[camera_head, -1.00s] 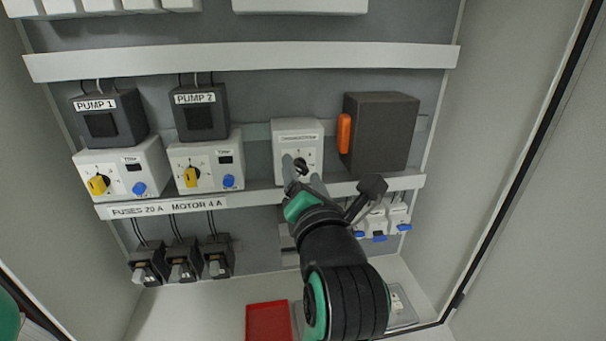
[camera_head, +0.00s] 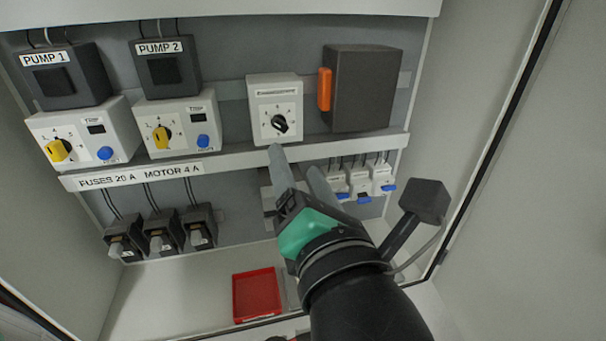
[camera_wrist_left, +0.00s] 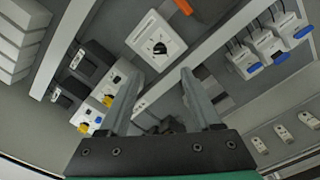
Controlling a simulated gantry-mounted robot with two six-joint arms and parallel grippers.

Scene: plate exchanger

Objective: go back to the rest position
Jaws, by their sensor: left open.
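My left gripper (camera_head: 297,162) is open, with nothing between its fingers. In the head view its fingertips show just below the white changeover box (camera_head: 275,107), apart from its black rotary knob (camera_head: 280,124). The knob's pointer is tilted. In the left wrist view the open fingers (camera_wrist_left: 161,76) point toward the panel. The changeover box (camera_wrist_left: 156,42) shows beyond and between them, clear of both. My right gripper is not in view.
Two pump units with yellow knobs (camera_head: 60,150) (camera_head: 161,137) stand left. A dark box with an orange handle (camera_head: 325,89) is at right, above small breakers with blue levers (camera_head: 363,186). A red tray (camera_head: 257,295) lies on the cabinet floor. The cabinet walls enclose both sides.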

